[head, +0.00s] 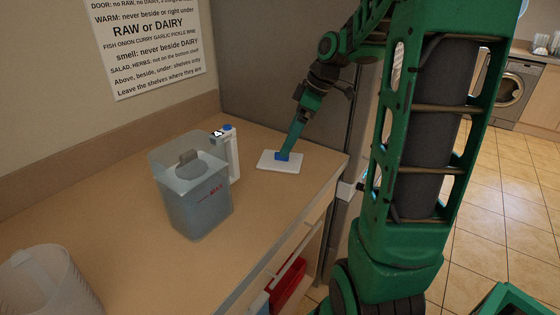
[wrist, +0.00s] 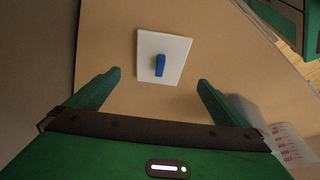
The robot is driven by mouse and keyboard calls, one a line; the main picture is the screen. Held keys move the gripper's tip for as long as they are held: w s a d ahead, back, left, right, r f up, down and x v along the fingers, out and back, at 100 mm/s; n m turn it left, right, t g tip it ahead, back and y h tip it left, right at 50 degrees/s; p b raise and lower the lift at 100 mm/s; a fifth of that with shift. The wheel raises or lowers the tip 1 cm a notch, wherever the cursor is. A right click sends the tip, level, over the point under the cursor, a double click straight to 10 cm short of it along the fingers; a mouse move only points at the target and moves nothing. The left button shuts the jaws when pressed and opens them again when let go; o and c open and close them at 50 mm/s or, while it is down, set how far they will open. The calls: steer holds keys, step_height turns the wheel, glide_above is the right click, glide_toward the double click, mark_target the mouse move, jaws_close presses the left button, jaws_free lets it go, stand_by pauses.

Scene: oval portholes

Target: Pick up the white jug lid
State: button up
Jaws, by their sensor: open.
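The white jug lid (head: 278,163) is a flat white square plate with a blue grip (wrist: 160,65) standing up at its middle. It lies flat on the wooden counter, near the counter's far right end. In the wrist view the lid (wrist: 174,45) lies just beyond my fingertips, with its blue grip roughly in line with the gap. My gripper (wrist: 159,79) is open with nothing between its fingers. In the head view my gripper (head: 291,146) reaches down over the lid from behind; its fingertips overlap the blue grip, and I cannot tell whether they touch.
A translucent square container (head: 195,195) with red marks stands left of the lid. A white carton with a blue cap (head: 229,150) stands behind it. A white jug (head: 45,285) is at the lower left. A grey panel (head: 290,70) rises behind the counter.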

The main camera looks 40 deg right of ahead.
mark_target(281, 159)
steer(key=x, duration=0.8)
steer(key=shift+w, duration=0.2)
steer(key=c, duration=1.1)
steer(key=shift+r, duration=0.15)
